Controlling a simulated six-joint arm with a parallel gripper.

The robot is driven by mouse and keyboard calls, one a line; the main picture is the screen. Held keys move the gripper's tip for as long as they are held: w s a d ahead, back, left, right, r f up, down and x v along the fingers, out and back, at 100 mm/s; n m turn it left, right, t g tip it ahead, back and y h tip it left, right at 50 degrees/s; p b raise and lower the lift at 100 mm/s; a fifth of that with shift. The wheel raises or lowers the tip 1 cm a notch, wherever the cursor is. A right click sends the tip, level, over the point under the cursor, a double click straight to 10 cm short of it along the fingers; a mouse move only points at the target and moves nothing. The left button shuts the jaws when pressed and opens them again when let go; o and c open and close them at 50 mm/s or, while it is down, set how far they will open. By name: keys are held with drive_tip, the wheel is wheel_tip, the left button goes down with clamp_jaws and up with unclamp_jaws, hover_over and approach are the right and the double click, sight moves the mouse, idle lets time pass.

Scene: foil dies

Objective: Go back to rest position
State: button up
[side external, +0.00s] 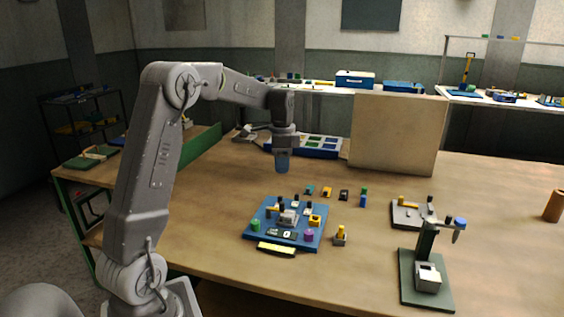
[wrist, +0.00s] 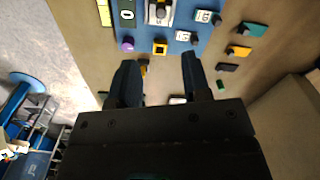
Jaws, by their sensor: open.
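My gripper (side external: 283,163) hangs above the table, behind and above the blue die board, with clear space under it. In the wrist view my gripper (wrist: 157,70) shows two dark fingers spread apart with nothing between them. The blue die board (side external: 262,216) lies flat on the table and carries a grey block, a purple knob (side external: 308,236), a green knob (side external: 255,225), a yellow square piece (side external: 315,220) and small labelled tiles. The board also shows at the top of the wrist view (wrist: 213,37).
Small coloured pieces (side external: 327,192) lie behind the board, and a yellow-topped piece (side external: 340,235) stands to its right. A green-based press (side external: 425,290) is at front right. A tan upright panel (side external: 395,135) and a blue compartment tray (side external: 318,146) stand behind my gripper.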

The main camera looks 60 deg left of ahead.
drive_tip(key=s+d+r+n+t, duration=0.1)
drive_tip(key=s+d+r, duration=0.3)
drive_tip(key=d, duration=0.5)
drive_tip(key=s+d+r+n+t, duration=0.2)
drive_tip(key=s+d+r, duration=0.15)
drive_tip(key=d, duration=0.55)
drive_tip(key=s+d+f+n+t, duration=0.2)
drive_tip(key=s+d, duration=0.7)
drive_tip(key=s, duration=0.4)
drive_tip(key=shift+f+n+t, duration=0.3)
drive_tip(key=shift+w, duration=0.1)
